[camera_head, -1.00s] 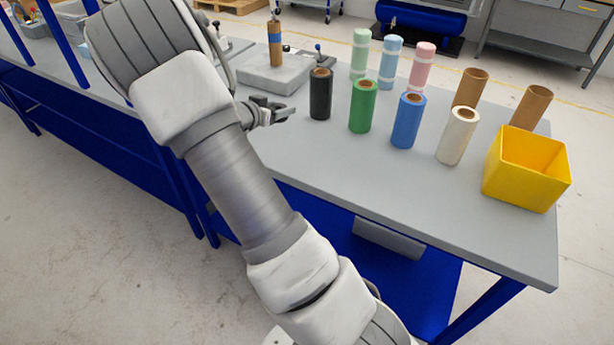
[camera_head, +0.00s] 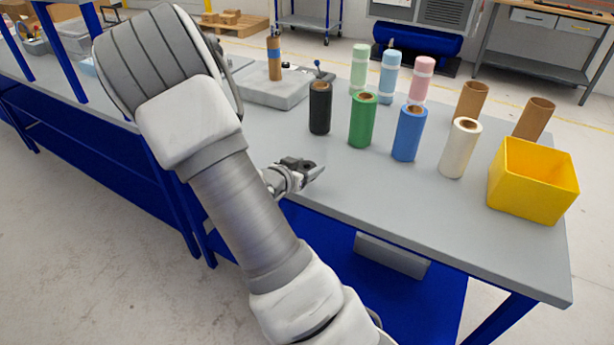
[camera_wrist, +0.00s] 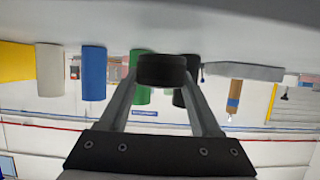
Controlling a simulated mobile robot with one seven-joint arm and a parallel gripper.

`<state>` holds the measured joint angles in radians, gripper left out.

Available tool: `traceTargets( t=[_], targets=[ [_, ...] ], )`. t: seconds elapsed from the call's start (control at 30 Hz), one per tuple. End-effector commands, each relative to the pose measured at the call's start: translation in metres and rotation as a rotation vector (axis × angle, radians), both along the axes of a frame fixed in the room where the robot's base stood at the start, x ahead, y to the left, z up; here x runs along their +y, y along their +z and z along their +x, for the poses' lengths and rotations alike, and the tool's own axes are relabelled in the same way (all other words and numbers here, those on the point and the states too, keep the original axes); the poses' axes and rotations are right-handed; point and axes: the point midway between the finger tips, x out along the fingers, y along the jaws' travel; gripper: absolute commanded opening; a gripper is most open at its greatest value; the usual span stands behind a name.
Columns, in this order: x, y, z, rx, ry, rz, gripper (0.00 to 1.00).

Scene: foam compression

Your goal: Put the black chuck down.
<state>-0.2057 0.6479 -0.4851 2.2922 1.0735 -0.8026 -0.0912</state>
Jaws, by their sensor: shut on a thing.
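The black chuck (camera_wrist: 162,70) is a short, dark cylinder in the upper middle of the wrist view, which is upside down. My gripper (camera_wrist: 163,76) is shut on it, with one finger on each side. In the head view my gripper (camera_head: 309,168) is low over the front left part of the grey table (camera_head: 400,200), near its front edge. The chuck is hard to make out there beside the dark gripper parts. I cannot tell whether its underside touches the table.
Black (camera_head: 320,108), green (camera_head: 362,120), blue (camera_head: 408,134) and white (camera_head: 460,148) rolls stand behind and right of my gripper. A yellow bin (camera_head: 532,182) stands at the right end. A grey fixture (camera_head: 272,88) stands at the back left. The table's front middle is clear.

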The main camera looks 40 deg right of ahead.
Motion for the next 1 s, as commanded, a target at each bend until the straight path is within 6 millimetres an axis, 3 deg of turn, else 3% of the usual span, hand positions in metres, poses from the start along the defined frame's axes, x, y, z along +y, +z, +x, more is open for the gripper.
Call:
traceTargets(
  t=[0.17,0.57,0.6,0.73,1.0],
  targets=[
    [-0.001,-0.027,-0.001,0.004,-0.002,-0.002,0.06],
    [0.000,-0.033,0.000,0.000,-0.001,-0.001,0.06],
    [0.000,-0.031,0.000,0.000,-0.001,0.000,0.72],
    [0.000,-0.031,0.000,0.001,-0.001,-0.001,0.94],
    [0.000,-0.031,0.000,0.001,-0.001,-0.001,0.94]
  ],
)
